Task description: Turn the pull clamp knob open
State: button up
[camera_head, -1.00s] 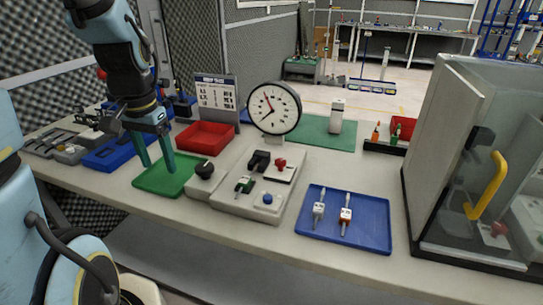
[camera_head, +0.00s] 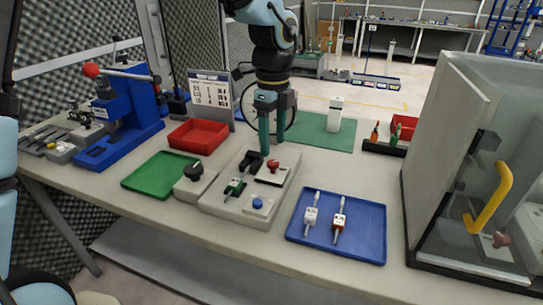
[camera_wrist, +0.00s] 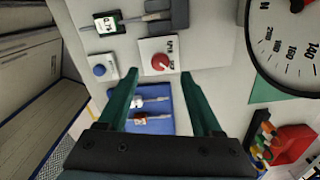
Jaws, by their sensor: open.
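The red knob (camera_head: 273,165), which looks like the pull clamp knob, sits on a small plate on the light grey fixture block (camera_head: 236,208). It also shows in the wrist view (camera_wrist: 160,62), with small lettering beside it too small to read surely. My gripper (camera_head: 272,145) is open and empty, its green fingers pointing down just above the knob. In the wrist view my gripper (camera_wrist: 160,78) has its fingers apart, with the knob between and slightly beyond the tips. A dark clamp part (camera_head: 252,160) and a green device (camera_head: 235,187) sit beside the knob.
A round dial (camera_wrist: 295,45) stands close behind my gripper. A blue button (camera_head: 257,203) and black knob (camera_head: 194,168) are nearby. A blue tray (camera_head: 370,240) holds two small parts. Green tray (camera_head: 140,178) and red tray (camera_head: 201,146) lie left. A glass-doored cabinet (camera_head: 450,150) stands right.

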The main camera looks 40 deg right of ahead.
aim_at(273, 163)
notch_tip(273, 163, down, 6)
jog(key=shift+r+p, duration=0.15)
jog(key=shift+p, duration=0.15)
jog(key=shift+c, duration=0.3)
grip_shut()
